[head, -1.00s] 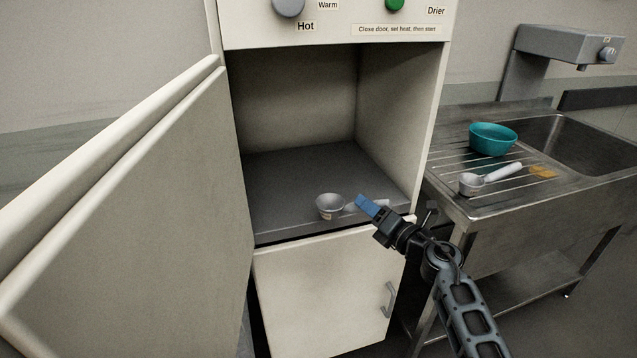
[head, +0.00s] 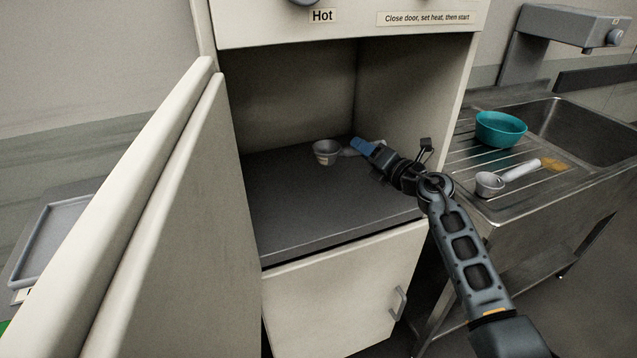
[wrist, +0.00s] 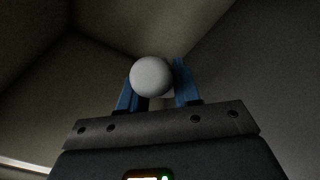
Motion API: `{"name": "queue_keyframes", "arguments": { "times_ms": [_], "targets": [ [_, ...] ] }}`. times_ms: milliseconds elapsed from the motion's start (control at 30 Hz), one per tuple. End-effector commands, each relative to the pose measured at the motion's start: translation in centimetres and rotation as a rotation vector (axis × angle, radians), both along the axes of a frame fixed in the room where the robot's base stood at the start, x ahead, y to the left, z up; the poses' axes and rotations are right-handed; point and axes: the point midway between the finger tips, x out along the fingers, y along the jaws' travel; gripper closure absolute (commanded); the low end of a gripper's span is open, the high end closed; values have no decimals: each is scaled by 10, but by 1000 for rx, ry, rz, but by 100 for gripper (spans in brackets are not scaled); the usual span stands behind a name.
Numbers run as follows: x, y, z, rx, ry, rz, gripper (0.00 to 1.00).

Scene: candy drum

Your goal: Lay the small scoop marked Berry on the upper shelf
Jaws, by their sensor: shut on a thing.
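A small pale scoop (head: 326,152) is inside the open drier compartment, above or on its dark floor (head: 320,205); I cannot tell whether it touches. My gripper (head: 360,147) has blue fingertips shut on the scoop's handle, from the right. No separate upper shelf is distinguishable in the compartment.
The drier door (head: 150,230) stands open at the left. A second scoop (head: 507,177) and a teal bowl (head: 501,129) are on the sink's drainer at the right. A grey tray (head: 48,240) is partly hidden behind the door. The compartment floor in front of the scoop is clear.

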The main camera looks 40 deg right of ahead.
Motion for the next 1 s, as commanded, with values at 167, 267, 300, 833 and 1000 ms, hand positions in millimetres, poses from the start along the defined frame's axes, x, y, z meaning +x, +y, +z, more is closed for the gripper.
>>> {"name": "queue_keyframes", "arguments": {
  "times_ms": [167, 267, 300, 833, 1000],
  "targets": [
    [0, 0, -25, 4, 3, 0, 100],
    [0, 0, -46, 3, 1, 0, 100],
    [0, 0, -52, 2, 2, -1, 100],
    [0, 0, -100, 0, 1, -1, 100],
    [0, 0, -99, 0, 0, 0, 100]
  ]
}}
